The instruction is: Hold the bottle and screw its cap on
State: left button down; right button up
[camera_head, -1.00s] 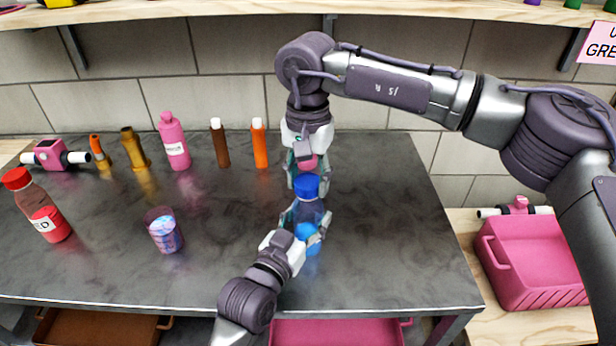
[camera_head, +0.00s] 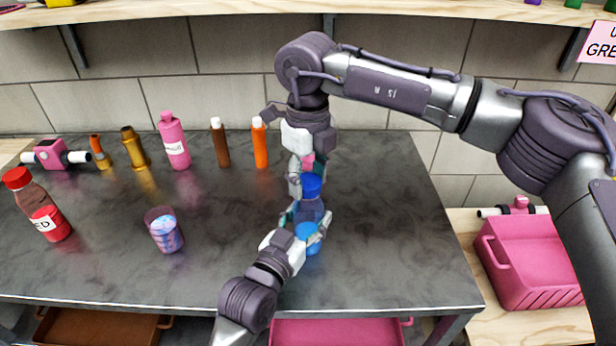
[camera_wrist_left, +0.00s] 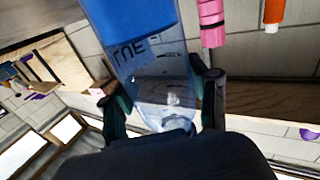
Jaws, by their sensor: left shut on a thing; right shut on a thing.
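The bottle (camera_head: 307,240) is clear with blue contents and stands upright near the front middle of the table. In the left wrist view the bottle (camera_wrist_left: 150,80) is see-through, with part of its lettered label showing. My left gripper (camera_head: 304,220) is shut around its body, a finger on each side. The blue cap (camera_head: 311,187) is at the top of the bottle. My right gripper (camera_head: 307,178) is shut on the cap from above. The bottle's neck is hidden, so I cannot tell how the cap sits on it.
A red bottle (camera_head: 45,215) and a cup (camera_head: 164,232) stand on the left of the table (camera_head: 390,230). A pink bottle (camera_head: 174,145), a brown tube (camera_head: 219,145) and an orange tube (camera_head: 259,145) stand behind. A pink crate (camera_head: 530,260) is at the right. The table's right side is clear.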

jog(key=m, duration=0.4)
jog(key=shift+w, duration=0.1)
jog(key=m, duration=0.4)
jog(key=shift+m, duration=0.3)
jog(key=o, duration=1.4)
jog(key=shift+c, duration=0.2)
notch_tip(320, 180, up, 12)
